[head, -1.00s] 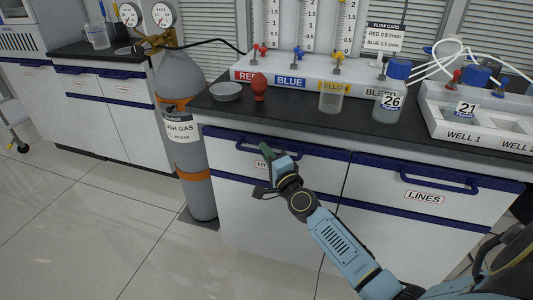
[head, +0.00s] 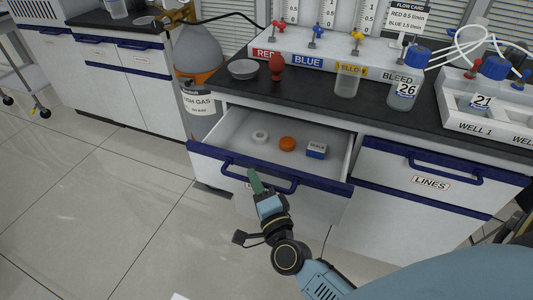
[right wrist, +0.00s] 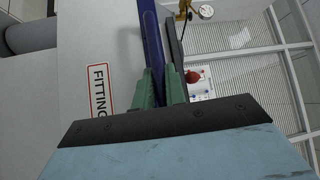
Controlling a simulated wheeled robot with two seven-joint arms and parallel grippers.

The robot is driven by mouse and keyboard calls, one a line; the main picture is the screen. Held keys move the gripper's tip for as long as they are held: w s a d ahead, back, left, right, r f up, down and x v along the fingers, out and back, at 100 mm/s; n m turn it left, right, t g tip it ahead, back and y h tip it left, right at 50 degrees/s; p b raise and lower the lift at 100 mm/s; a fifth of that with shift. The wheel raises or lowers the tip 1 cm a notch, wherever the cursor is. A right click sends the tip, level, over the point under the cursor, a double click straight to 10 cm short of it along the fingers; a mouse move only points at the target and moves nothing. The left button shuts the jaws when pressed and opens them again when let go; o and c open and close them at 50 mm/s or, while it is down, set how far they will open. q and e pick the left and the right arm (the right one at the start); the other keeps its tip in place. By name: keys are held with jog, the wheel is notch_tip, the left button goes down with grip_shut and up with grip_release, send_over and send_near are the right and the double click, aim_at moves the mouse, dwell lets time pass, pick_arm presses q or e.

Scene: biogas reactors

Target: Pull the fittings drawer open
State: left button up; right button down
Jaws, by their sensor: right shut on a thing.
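The fittings drawer (head: 219,168) stands open in the head view, pulled out from under the black worktop. Inside it lie a white ring (head: 260,137), an orange round piece (head: 287,144) and a small blue and white box (head: 316,150). My right gripper (head: 254,181) is at the blue handle (head: 285,187) on the drawer front. In the right wrist view its green fingers (right wrist: 160,88) are shut on the blue handle bar (right wrist: 153,45), beside the FITTINGS label (right wrist: 98,90). My left gripper is not in view.
The LINES drawer (head: 430,182) to the right is shut. On the worktop stand a grey dish (head: 243,69), a red bulb (head: 277,66), a yellow-labelled beaker (head: 347,80) and blue-capped bottle 26 (head: 407,85). A gas cylinder (head: 199,60) stands left.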

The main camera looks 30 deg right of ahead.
pick_arm(q)
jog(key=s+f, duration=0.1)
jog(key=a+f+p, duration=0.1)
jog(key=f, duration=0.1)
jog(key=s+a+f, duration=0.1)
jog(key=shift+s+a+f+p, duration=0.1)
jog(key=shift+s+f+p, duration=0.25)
jog(key=shift+p, duration=0.05)
pick_arm(e)
jog(key=s+a, duration=1.1)
jog(key=a, duration=0.1)
jog(key=shift+a, duration=0.4)
jog(key=c, duration=1.5)
grip_release()
jog(key=shift+o, duration=0.2)
